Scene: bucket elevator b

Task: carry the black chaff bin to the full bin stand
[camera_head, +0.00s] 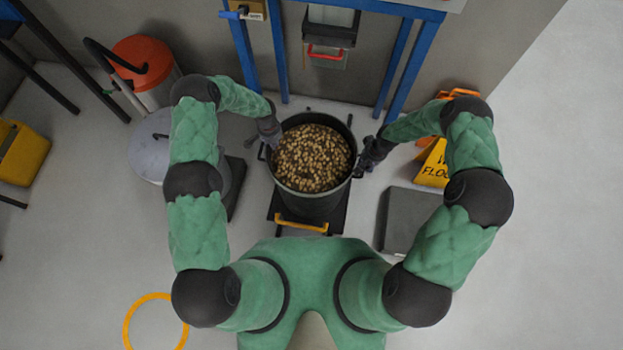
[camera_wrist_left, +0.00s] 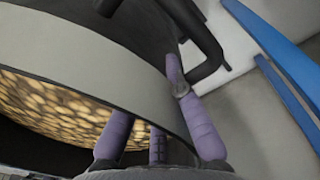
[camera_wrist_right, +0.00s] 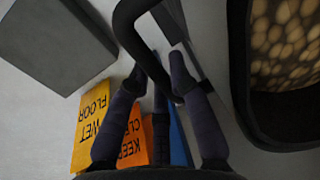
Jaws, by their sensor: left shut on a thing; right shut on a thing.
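The black chaff bin (camera_head: 312,207) stands in front of me in the head view, upright and filled with tan pellet-like chaff (camera_head: 312,158). My left gripper (camera_head: 272,138) is at the bin's left side. In the left wrist view the left fingers (camera_wrist_left: 160,110) lie at the bin wall (camera_wrist_left: 130,70), with a black side handle (camera_wrist_left: 205,45) close by. My right gripper (camera_head: 367,158) is at the bin's right side. In the right wrist view its fingers (camera_wrist_right: 160,100) are shut on the black bar handle (camera_wrist_right: 130,35). I cannot tell which thing is the full bin stand.
Beneath the bin is a dark base with a yellow handle (camera_head: 301,225). A grey flat block (camera_head: 407,220) lies right, near a yellow wet-floor sign (camera_head: 433,165). A blue frame (camera_head: 400,65) stands behind. A grey lidded drum (camera_head: 150,150) stands left. A yellow ring (camera_head: 127,325) lies front left.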

